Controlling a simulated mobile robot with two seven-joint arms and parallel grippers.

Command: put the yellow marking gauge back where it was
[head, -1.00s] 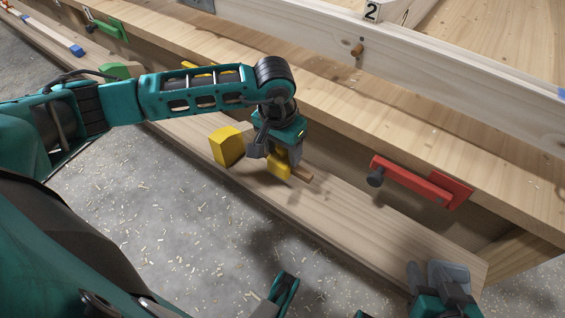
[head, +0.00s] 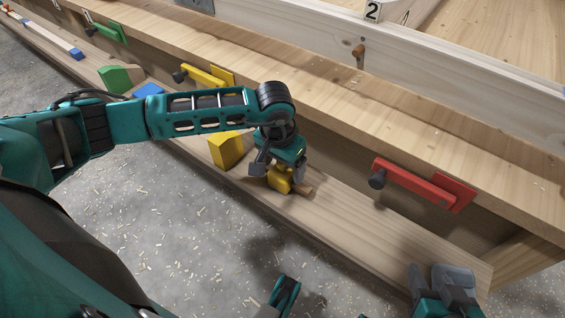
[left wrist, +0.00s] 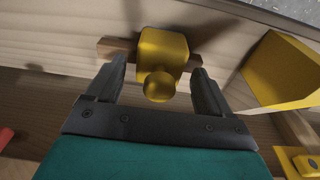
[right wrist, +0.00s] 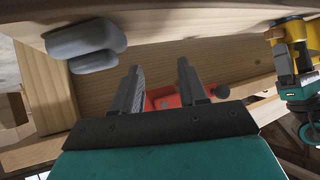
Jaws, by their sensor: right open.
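The yellow marking gauge (head: 279,181), a yellow block with a round knob and a brown wooden beam, appears to rest on the low plank beside the bench. In the left wrist view the gauge (left wrist: 163,50) shows its knob facing me and its beam out to both sides. My left gripper (head: 272,175) is over it; the fingers (left wrist: 158,80) stand on either side of the knob with visible gaps, so it is open. My right gripper (head: 435,275) is open and empty near the plank's near right end; it also shows in the right wrist view (right wrist: 160,75).
A yellow wedge-like block (head: 226,150) stands on the plank (head: 370,225) left of the gauge. Green (head: 116,79) and blue (head: 149,89) blocks are further left. Red (head: 420,183), yellow (head: 205,75) and green (head: 106,31) clamp-like fixtures line the bench side. The plank right of the gauge is clear.

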